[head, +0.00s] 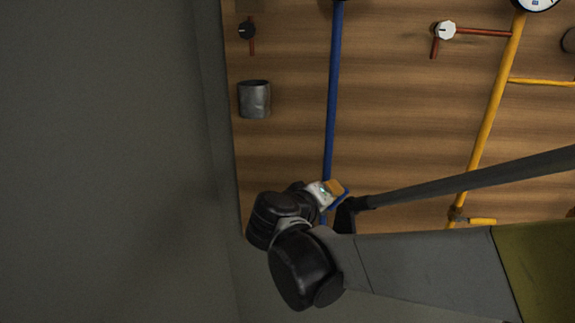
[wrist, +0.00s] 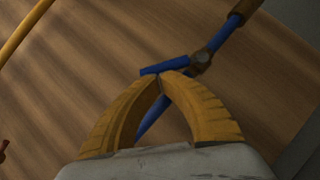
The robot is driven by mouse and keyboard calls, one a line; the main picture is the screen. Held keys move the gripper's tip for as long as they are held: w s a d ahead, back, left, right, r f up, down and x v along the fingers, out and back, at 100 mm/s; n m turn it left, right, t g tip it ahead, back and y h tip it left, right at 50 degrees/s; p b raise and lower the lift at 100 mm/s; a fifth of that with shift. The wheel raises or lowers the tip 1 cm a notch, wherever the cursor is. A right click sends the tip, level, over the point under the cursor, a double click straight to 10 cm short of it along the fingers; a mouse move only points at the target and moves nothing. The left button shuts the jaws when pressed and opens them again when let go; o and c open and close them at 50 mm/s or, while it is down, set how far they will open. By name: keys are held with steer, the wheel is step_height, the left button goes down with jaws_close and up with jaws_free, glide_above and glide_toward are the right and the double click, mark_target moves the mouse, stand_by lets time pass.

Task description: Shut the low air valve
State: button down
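The valve on the blue pipe shows in the wrist view, with a blue lever handle (wrist: 163,66) and a brownish body (wrist: 200,61). The blue pipe (head: 334,90) runs down the board in the head view. The handle lies at an angle to the pipe. My gripper (wrist: 160,77) has yellow fingers whose tips meet right at the handle's near edge in the wrist view; I cannot tell whether they touch it. No handle shows between the fingers. In the head view my gripper (head: 338,188) is at the low end of the blue pipe, hiding most of the valve.
A yellow pipe (head: 489,115) with a yellow-handled valve (head: 482,221) stands to the right. A white knob (head: 445,30), a black knob (head: 247,30) and a grey metal cup (head: 254,99) are higher on the wooden board (head: 400,120). A grey wall (head: 100,150) fills the left.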

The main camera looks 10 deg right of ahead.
steer(key=shift+s+d+f+m+y+p, duration=0.15)
steer(key=shift+s+d+m+y+p, duration=0.05)
steer(key=shift+d+m+y+p, duration=0.4)
steer(key=shift+s+d+f+m+y+p, duration=0.15)
steer(key=shift+s+d+m+y+p, duration=0.05)
steer(key=shift+d+m+y+p, duration=0.35)
steer(key=shift+s+d+f+m+y, duration=0.2)
steer(key=shift+d+f+m+y, duration=0.4)
steer(key=shift+f, duration=0.25)
steer(key=shift+s+d+f+m+y, duration=0.15)
steer(key=shift+d+f+m+y, duration=0.2)
steer(key=shift+d+f+y, duration=0.4)
steer(key=shift+f, duration=0.2)
steer(key=shift+r, duration=0.1)
